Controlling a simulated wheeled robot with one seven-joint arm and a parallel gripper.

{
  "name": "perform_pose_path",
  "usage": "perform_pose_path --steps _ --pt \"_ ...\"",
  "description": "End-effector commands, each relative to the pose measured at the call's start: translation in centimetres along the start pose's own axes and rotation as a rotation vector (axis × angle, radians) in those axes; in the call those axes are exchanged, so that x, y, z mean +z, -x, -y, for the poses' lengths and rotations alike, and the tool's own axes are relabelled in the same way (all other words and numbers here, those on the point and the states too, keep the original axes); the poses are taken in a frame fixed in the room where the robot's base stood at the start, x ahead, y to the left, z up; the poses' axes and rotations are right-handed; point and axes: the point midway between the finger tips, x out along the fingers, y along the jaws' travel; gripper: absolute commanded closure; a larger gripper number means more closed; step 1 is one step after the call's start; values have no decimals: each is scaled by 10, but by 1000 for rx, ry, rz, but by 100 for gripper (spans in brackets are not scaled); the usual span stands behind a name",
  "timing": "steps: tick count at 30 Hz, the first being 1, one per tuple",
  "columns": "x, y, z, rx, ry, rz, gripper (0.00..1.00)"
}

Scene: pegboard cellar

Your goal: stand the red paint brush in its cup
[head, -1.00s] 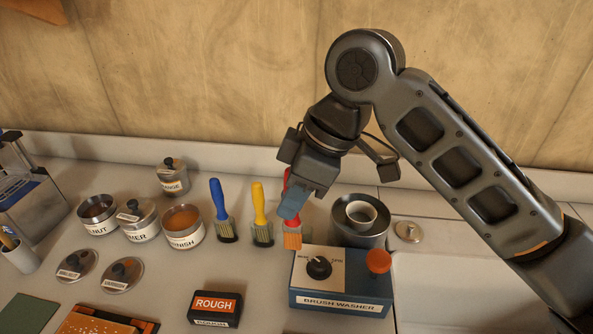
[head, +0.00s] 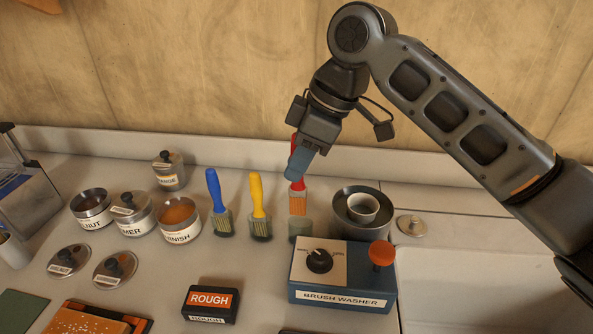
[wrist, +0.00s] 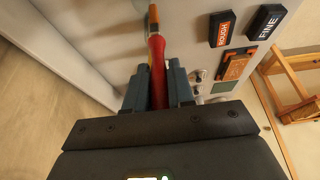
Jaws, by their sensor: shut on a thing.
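The red paint brush (head: 298,200) is in my gripper (head: 300,162), bristles down and close to upright. Its orange bristles hang just above a small translucent cup (head: 300,230); I cannot tell whether the tips are over its rim or inside it. The cup stands behind the brush washer. In the wrist view, my gripper (wrist: 158,88) is shut on the red handle (wrist: 158,70), with the orange bristle end pointing away. The upper handle is partly hidden by the fingers in the head view.
A blue brush (head: 214,195) and a yellow brush (head: 257,200) stand in cups to the left. The brush washer (head: 340,297) is in front, and a metal pot (head: 375,240) stands close on the right. Several tins stand further left.

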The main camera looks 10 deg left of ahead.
Motion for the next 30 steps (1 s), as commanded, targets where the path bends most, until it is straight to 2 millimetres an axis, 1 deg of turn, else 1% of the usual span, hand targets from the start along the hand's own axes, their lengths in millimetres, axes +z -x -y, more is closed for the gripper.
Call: perform_pose_path --steps 8,9,12,30 --pt "2 -5 -23 0 -2 1 100" --pt "5 -11 -22 0 -1 1 100" --pt "8 -19 -21 1 0 1 100" --pt "25 -62 -20 -2 -1 -1 100"
